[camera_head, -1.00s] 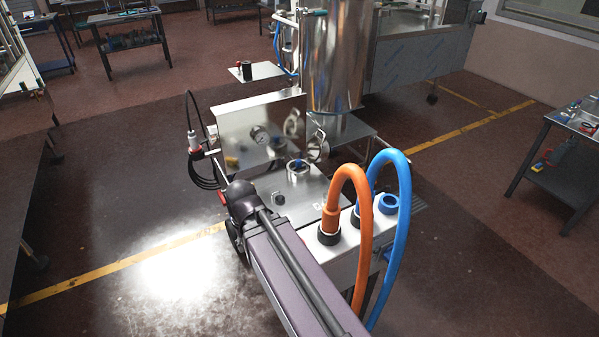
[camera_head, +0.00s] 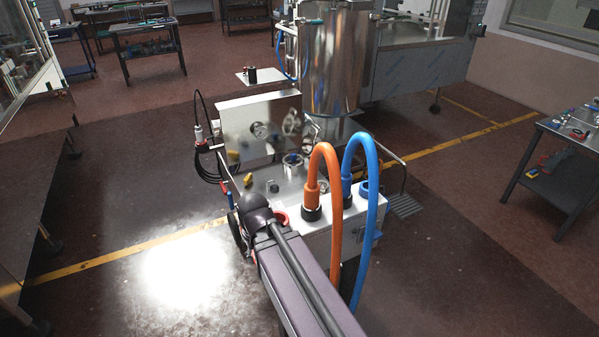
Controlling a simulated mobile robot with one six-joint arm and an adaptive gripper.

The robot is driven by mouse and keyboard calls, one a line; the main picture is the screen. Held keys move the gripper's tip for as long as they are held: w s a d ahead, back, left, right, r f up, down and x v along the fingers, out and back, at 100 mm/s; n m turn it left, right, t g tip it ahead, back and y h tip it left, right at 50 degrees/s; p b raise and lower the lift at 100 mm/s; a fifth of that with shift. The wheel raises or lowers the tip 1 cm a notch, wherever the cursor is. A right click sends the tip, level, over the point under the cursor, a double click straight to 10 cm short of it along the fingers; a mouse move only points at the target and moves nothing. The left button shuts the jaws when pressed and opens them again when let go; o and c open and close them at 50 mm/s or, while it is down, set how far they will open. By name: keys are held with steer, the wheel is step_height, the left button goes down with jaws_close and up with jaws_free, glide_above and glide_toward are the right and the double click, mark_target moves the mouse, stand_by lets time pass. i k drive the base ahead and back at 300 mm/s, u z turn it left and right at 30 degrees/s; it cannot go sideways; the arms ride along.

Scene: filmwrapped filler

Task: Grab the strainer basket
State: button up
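No strainer basket can be made out for certain. A small open metal cylinder (camera_head: 293,166) stands on the steel top of a machine, with a raised round lid or flap (camera_head: 311,130) beside it. Whether a basket sits inside the cylinder is too small to tell. A dark purple arm link with a black rounded end, which looks like mine, reaches from the bottom edge toward the machine's near side. My gripper does not show in this view.
An orange hose (camera_head: 330,165) and a blue hose (camera_head: 371,180) arch up from the machine's right side. A steel tank (camera_head: 333,65) stands behind, and a gauge panel (camera_head: 240,125) rises at the back. A side table (camera_head: 560,135) is at right. Floor at front right is clear.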

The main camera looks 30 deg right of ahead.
mark_target(293, 160)
steer(key=k, duration=0.7)
steer(key=u, duration=0.35)
steer(key=i, duration=0.55)
steer(key=u, duration=0.5)
steer(key=i, duration=1.6)
steer(key=z, duration=0.85)
steer(key=i, duration=0.4)
steer(key=z, duration=0.15)
